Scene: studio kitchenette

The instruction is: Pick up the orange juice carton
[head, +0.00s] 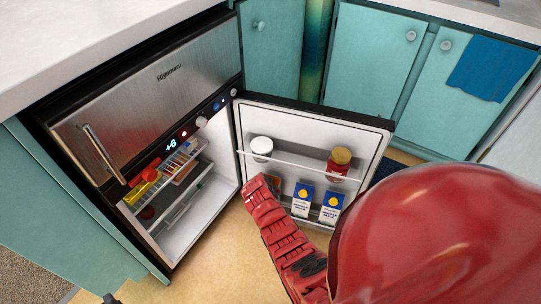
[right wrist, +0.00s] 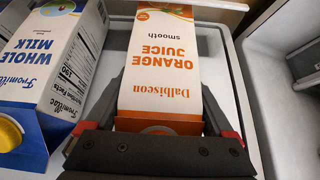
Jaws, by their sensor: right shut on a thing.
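The orange juice carton (right wrist: 165,45) is white with orange lettering and an orange band in the right wrist view. My right gripper (right wrist: 166,92) is shut on it, with one dark finger along each side. In the head view my red right arm reaches to the fridge door's lower shelf. There its gripper is largely hidden behind the arm, and only a small orange patch of the carton (head: 276,183) seems to show beside it.
Milk cartons (head: 302,199) with blue tops stand right of the gripper on the door shelf; one milk carton (right wrist: 45,75) is close left in the wrist view. The fridge door (head: 365,112) is open.

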